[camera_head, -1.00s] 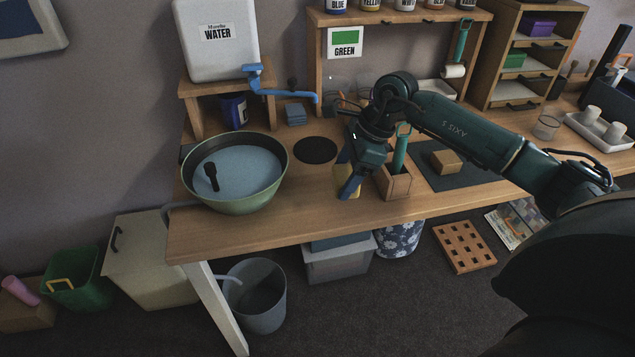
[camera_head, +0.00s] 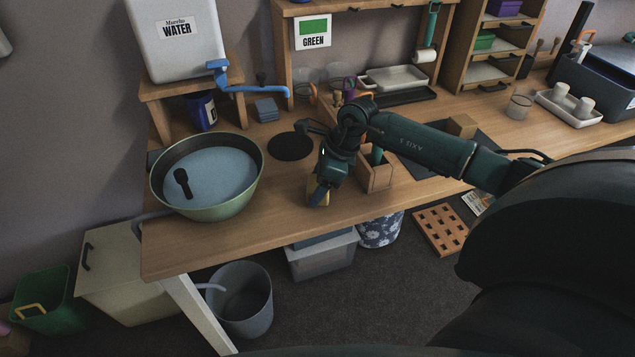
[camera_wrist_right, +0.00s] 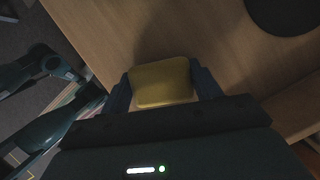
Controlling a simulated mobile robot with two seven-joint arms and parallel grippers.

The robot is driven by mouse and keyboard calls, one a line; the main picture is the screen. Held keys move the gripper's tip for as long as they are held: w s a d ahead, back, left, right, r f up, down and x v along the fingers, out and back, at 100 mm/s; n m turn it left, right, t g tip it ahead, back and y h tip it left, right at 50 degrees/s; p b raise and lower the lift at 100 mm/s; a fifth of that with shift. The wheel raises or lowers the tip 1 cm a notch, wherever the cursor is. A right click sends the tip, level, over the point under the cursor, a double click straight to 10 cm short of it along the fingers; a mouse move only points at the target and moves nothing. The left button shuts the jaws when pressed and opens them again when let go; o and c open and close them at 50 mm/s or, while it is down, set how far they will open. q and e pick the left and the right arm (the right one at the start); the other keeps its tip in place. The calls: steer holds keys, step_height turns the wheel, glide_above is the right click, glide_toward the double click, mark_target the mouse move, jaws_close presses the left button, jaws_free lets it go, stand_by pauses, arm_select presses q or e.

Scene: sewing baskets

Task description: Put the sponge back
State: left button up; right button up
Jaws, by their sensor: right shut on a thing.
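The yellow sponge (camera_wrist_right: 162,82) sits between the two blue fingers of my right gripper (camera_wrist_right: 163,92) in the right wrist view. In the head view my right gripper (camera_head: 318,194) points down near the front of the wooden table, and a little of the sponge (camera_head: 311,188) shows beside its fingers. The gripper is shut on the sponge. I cannot tell whether the sponge touches the tabletop. My left gripper does not show.
A green basin (camera_head: 227,200) with water and a dark object stands left of the gripper. A wooden box (camera_head: 378,178) stands just to its right. A black disc (camera_head: 291,146) lies behind it. The table front (camera_head: 250,236) is clear.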

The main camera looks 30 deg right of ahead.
steer(key=shift+f, duration=0.2)
steer(key=o, duration=1)
steer(key=shift+r, duration=0.1)
steer(key=shift+c, duration=0.2)
